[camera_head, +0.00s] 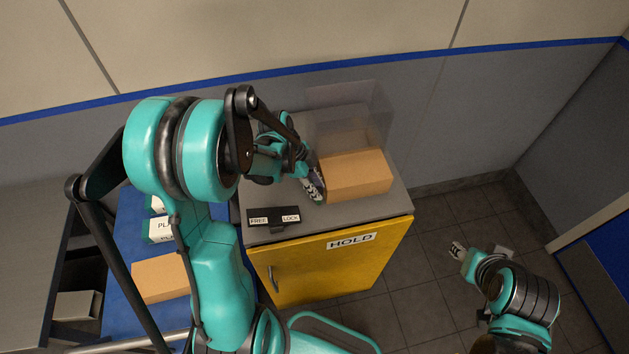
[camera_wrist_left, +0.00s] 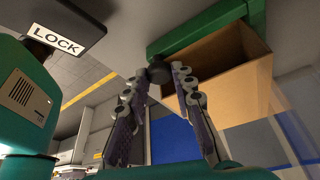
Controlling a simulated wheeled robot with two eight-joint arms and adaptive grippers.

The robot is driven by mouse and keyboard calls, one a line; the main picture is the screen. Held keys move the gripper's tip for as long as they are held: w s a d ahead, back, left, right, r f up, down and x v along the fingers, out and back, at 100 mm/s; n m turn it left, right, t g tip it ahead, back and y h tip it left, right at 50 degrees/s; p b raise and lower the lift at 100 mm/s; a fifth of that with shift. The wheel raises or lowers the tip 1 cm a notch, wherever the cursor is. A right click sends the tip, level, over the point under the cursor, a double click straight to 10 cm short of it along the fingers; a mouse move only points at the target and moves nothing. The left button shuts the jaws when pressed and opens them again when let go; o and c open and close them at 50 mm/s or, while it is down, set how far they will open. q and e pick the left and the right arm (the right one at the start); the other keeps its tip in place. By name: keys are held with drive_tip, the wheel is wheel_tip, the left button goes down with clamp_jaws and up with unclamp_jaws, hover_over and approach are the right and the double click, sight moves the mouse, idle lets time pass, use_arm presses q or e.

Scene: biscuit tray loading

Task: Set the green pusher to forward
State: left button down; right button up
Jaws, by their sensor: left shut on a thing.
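The green pusher (camera_wrist_left: 205,30) shows in the left wrist view as a green bar with a round black knob (camera_wrist_left: 158,71). It is beside an open brown carton (camera_wrist_left: 225,75), which also shows in the head view (camera_head: 357,176) on the grey cabinet top. My left gripper (camera_wrist_left: 159,78) is shut on the black knob, one finger on each side. In the head view my left gripper (camera_head: 314,188) is at the carton's left side, and the pusher is hidden there. My right gripper (camera_head: 457,249) hangs low over the floor at the right; its finger opening is unclear.
A black FREE/LOCK plate (camera_head: 265,225) sits at the cabinet top's front left. The yellow cabinet front is labelled HOLD (camera_head: 350,241). A clear cover (camera_head: 345,110) stands behind the carton. A blue surface (camera_head: 122,255) at left bears white packs and another carton (camera_head: 160,278).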

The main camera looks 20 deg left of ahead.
use_arm(q)
drive_tip(key=shift+s+d, duration=0.45)
drive_tip(key=shift+s, duration=0.2)
drive_tip(key=shift+s+d, duration=0.45)
drive_tip(key=shift+s, duration=0.15)
drive_tip(key=c, duration=1.6)
unclamp_jaws()
drive_tip(key=shift+o, duration=0.2)
drive_tip(key=v, duration=1.2)
drive_tip(key=shift+a, duration=0.1)
